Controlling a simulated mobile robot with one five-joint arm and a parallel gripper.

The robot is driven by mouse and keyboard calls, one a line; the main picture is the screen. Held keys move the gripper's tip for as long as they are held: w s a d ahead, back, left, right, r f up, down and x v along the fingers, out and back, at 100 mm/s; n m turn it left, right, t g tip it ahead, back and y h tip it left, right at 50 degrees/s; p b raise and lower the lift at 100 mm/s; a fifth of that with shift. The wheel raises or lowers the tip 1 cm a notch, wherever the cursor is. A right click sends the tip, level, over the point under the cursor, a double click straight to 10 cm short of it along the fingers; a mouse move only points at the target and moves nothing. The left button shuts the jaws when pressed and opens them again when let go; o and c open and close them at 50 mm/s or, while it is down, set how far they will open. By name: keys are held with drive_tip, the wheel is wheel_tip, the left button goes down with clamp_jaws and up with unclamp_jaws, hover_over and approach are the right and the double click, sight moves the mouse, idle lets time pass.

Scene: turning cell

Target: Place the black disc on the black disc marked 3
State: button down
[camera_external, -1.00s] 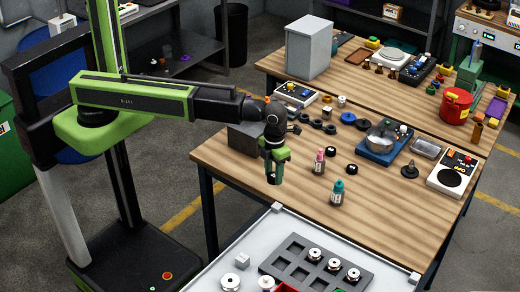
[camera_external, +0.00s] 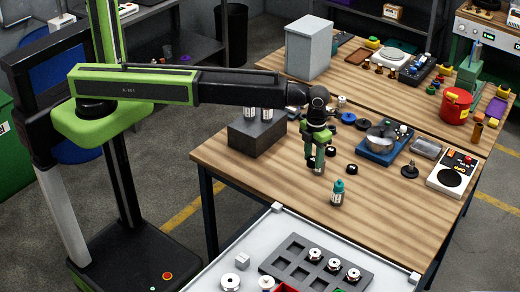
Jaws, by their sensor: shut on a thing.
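My gripper (camera_external: 318,168) points down above the wooden table, left of the middle. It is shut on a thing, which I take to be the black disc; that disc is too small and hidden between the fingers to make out. Two black discs lie flat on the table just right of it: one close by (camera_external: 331,151) and one a little nearer the front (camera_external: 351,170). I cannot read a mark 3 on either.
A teal-capped bottle (camera_external: 338,192) stands in front of my gripper. A grey block (camera_external: 257,137) sits at the table's left edge. A blue scale with a metal bowl (camera_external: 381,138) and a black knob-shaped piece (camera_external: 410,170) stand to the right. The table's front right is clear.

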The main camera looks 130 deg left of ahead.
drive_tip(key=shift+n, duration=0.8)
drive_tip(key=s+a, duration=0.1)
drive_tip(key=a, duration=0.2)
drive_tip(key=s+a+r, duration=0.1)
drive_tip(key=a, duration=0.3)
drive_tip(key=s+a, duration=0.1)
drive_tip(key=a, duration=0.3)
drive_tip(key=shift+s+a+r+p, duration=0.1)
drive_tip(key=shift+r+p, duration=0.1)
drive_tip(key=shift+p, duration=0.2)
drive_tip(key=b, duration=0.7)
hover_over(331, 150)
drive_tip(key=f, duration=0.7)
drive_tip(key=shift+d, duration=0.3)
drive_tip(key=shift+s+a+f, duration=0.1)
drive_tip(key=shift+a+f, duration=0.05)
drive_tip(key=shift+a, duration=0.35)
wheel_tip(331, 150, down, 4)
drive_tip(key=b, duration=0.4)
drive_tip(key=shift+f, duration=0.15)
drive_tip(key=shift+d+r, duration=0.1)
drive_tip(key=shift+r, duration=0.15)
drive_tip(key=shift+f, duration=0.25)
drive_tip(key=c, duration=0.9)
unclamp_jaws()
drive_tip(key=shift+r, duration=0.1)
drive_tip(key=shift+o, duration=0.2)
